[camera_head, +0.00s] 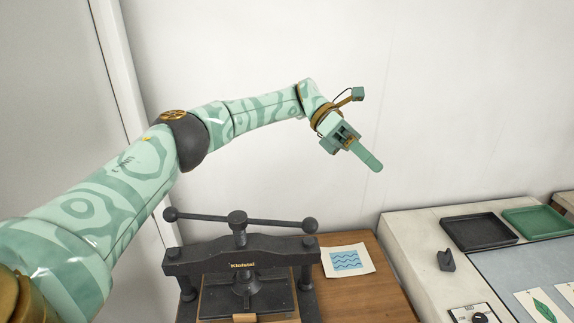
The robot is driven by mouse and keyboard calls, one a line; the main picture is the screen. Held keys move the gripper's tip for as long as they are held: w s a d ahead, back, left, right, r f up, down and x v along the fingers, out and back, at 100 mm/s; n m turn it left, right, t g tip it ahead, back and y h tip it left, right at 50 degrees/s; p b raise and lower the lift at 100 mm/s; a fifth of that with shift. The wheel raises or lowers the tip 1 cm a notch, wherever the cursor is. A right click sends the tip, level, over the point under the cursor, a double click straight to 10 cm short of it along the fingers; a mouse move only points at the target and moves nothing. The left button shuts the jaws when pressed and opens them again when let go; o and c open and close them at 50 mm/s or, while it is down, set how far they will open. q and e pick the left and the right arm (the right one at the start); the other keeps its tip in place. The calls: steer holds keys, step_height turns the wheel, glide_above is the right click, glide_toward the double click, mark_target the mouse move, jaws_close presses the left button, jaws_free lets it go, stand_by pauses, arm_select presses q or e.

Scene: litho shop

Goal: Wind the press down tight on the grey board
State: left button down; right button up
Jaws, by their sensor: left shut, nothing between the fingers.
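The black press (240,258) stands on a wooden table, with a screw at its middle. Its long handle bar (265,222) has a ball at each end and lies nearly level across the picture above the crossbeam. The press's dark plate (247,287) sits low between the posts. I cannot make out the grey board there; a pale wooden edge shows at the bottom of the frame. My left gripper (372,163) is shut and empty, up in the air to the right of the press and above it, apart from the handle. My right gripper is not in view.
A print with blue waves (346,261) lies on the wooden table (375,295) right of the press. A pale counter (410,240) at the right bears a black tray (478,231), a green tray (538,222) and a small dark block (446,260). A white wall stands behind.

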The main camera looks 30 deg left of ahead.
arm_select(q)
steer(key=a+f+m+y, duration=0.2)
steer(key=a+f+y, duration=0.1)
steer(key=a+f, duration=0.2)
steer(key=w+a+f+m+t+y, duration=0.1)
steer(key=a+f+m+y, duration=0.1)
steer(key=a+f, duration=0.3)
steer(key=w+a+f+m+t+y, duration=0.1)
steer(key=a+f+m+y, duration=0.1)
steer(key=a+f+y, duration=0.3)
steer(key=shift+a+f+m, duration=0.4)
steer(key=shift+a+f, duration=0.05)
steer(key=shift+f, duration=0.05)
steer(key=w+a+m+t+y, duration=0.1)
steer(key=w+a+m+y, duration=0.15)
steer(key=a+m, duration=0.35)
steer(key=shift+m+y, duration=0.25)
steer(key=shift+m, duration=0.55)
steer(key=f+b, duration=0.6)
steer(key=f, duration=0.1)
steer(key=f+b, duration=0.3)
steer(key=f, duration=0.1)
steer(key=shift+s+d+f+b, duration=0.25)
steer(key=shift+s+d+b, duration=0.1)
steer(key=s+d+p, duration=0.4)
steer(key=s, duration=0.5)
steer(key=s+a+p, duration=0.5)
steer(key=s+p, duration=0.6)
steer(key=s, duration=0.1)
steer(key=shift+f, duration=0.25)
